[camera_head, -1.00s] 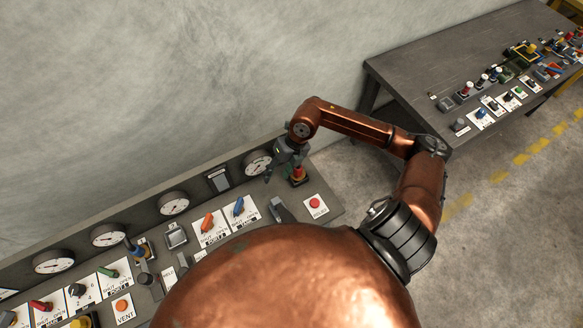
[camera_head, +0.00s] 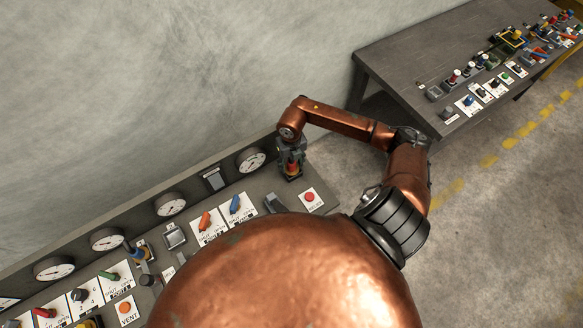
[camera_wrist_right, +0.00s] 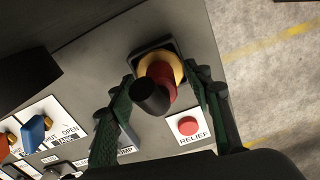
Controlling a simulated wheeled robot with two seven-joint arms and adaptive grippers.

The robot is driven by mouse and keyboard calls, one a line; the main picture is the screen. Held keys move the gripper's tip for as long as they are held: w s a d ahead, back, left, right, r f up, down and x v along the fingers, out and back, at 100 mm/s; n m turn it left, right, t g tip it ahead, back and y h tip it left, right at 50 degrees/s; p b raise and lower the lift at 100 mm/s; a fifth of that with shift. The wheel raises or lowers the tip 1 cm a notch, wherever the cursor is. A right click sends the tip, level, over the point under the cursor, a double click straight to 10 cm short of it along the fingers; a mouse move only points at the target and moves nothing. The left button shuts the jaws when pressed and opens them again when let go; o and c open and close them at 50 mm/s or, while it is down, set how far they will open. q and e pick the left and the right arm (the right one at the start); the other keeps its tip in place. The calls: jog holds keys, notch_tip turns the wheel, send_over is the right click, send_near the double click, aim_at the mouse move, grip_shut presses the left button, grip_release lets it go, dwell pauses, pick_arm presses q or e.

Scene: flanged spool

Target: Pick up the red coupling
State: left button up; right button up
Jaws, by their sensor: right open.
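The red coupling (camera_head: 292,169) sits at the far right end of the control panel, by the wall, mostly covered by my gripper. In the right wrist view the red coupling (camera_wrist_right: 164,75) has a black end pointing toward the camera and a yellow ring behind it, on a dark square base. My right gripper (camera_head: 290,160) is directly over it. In the wrist view the right gripper (camera_wrist_right: 163,84) is open, with one green-padded finger on each side of the coupling; whether either touches it I cannot tell. My left gripper is out of view.
A red RELIEF button (camera_wrist_right: 188,126) lies close beside the right finger. Blue (camera_head: 235,204) and orange (camera_head: 205,221) handles, a gauge (camera_head: 251,160) and a grey block (camera_head: 274,203) are nearby. A second table (camera_head: 420,60) with several parts stands at the back right.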

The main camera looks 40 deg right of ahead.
jog(key=shift+c, duration=0.6)
grip_shut()
